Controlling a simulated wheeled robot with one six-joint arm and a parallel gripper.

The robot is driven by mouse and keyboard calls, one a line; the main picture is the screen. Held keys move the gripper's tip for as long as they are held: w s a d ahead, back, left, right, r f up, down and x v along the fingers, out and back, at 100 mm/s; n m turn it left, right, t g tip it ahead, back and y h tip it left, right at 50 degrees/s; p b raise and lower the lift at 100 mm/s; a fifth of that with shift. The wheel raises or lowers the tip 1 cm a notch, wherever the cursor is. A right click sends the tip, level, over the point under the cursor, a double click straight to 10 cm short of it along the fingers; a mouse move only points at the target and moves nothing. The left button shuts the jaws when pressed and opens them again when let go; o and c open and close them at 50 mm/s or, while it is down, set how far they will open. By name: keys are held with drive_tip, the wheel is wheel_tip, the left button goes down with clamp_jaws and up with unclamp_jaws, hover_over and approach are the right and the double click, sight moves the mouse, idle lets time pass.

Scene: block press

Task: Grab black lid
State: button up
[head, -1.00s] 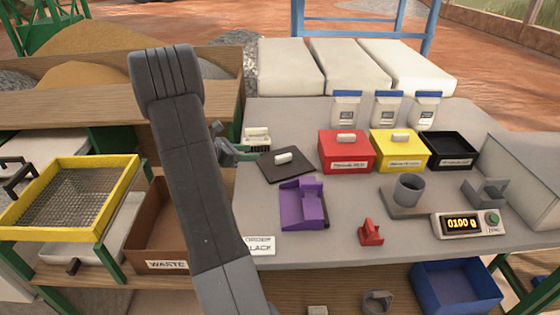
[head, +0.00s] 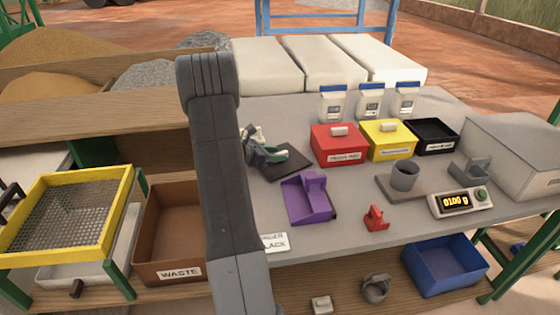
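The black lid (head: 294,169) lies flat on the grey table, left of the red box. Its white handle showed earlier but is now mostly hidden by my gripper. My gripper (head: 276,156), with grey-green fingers, is over the left part of the lid, at the handle. I cannot tell whether the fingers are open or shut on the handle. The open black box (head: 433,136), without a lid, stands at the right end of the row of boxes.
The lidded red box (head: 338,147) and yellow box (head: 389,143) stand right of the lid. A purple holder (head: 307,201) is just in front of it. A grey cup (head: 404,177), a red piece (head: 375,219) and a scale (head: 460,203) are further right.

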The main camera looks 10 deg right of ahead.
clamp_jaws()
drive_tip(key=shift+r, duration=0.1)
